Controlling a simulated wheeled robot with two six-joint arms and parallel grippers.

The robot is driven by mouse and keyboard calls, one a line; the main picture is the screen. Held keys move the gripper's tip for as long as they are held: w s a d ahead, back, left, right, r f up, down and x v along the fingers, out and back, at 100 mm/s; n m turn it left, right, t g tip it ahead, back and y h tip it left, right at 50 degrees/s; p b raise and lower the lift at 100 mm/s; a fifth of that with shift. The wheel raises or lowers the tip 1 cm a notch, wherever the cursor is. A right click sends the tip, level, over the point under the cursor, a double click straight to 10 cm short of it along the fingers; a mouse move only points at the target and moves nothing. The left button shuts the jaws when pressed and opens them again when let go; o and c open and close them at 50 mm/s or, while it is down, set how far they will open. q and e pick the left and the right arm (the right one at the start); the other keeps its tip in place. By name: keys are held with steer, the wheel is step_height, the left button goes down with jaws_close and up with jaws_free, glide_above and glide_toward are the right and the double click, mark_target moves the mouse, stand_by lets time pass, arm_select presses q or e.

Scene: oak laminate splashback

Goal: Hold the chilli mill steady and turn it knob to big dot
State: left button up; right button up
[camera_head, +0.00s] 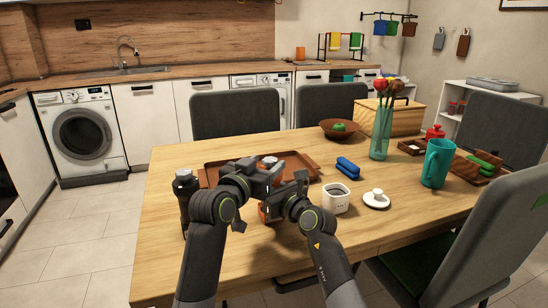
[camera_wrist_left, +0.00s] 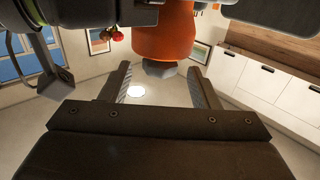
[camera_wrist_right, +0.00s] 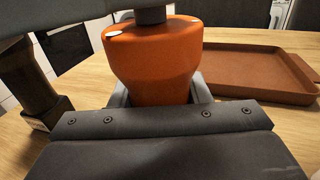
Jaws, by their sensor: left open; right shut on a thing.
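The chilli mill has an orange body (camera_wrist_right: 152,66) with pale marks on its upper rim and a dark grey knob (camera_wrist_right: 151,14). In the head view my arms mostly hide it; a bit of orange (camera_head: 266,214) shows between them. My right gripper (camera_wrist_right: 160,90) is shut on the mill's body, one finger on each side. My left gripper (camera_wrist_left: 160,73) is open at the knob. In the left wrist view, which is upside down, the grey knob (camera_wrist_left: 160,68) lies between the fingertips with gaps on both sides. How the knob lines up with the marks is unclear.
A brown tray (camera_head: 215,167) lies behind my grippers. A dark bottle (camera_head: 186,192) stands at left. A white cup (camera_head: 336,200), white lid (camera_head: 376,200), blue item (camera_head: 347,167) and teal jug (camera_head: 436,165) stand to the right. The table's front right is clear.

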arm_select(q)
steer(key=shift+x, duration=2.5)
steer(key=c, duration=1)
steer(key=shift+h, duration=0.3)
steer(key=shift+s+d+m+g+h, duration=0.1)
steer(key=shift+d+m+g+h, duration=0.05)
steer(key=shift+m+g+h, duration=1)
steer(key=shift+s+d+m+g+h, duration=0.1)
steer(key=shift+d+m+g+h, duration=0.05)
steer(key=shift+m+g+h, duration=1)
steer(key=o, duration=1)
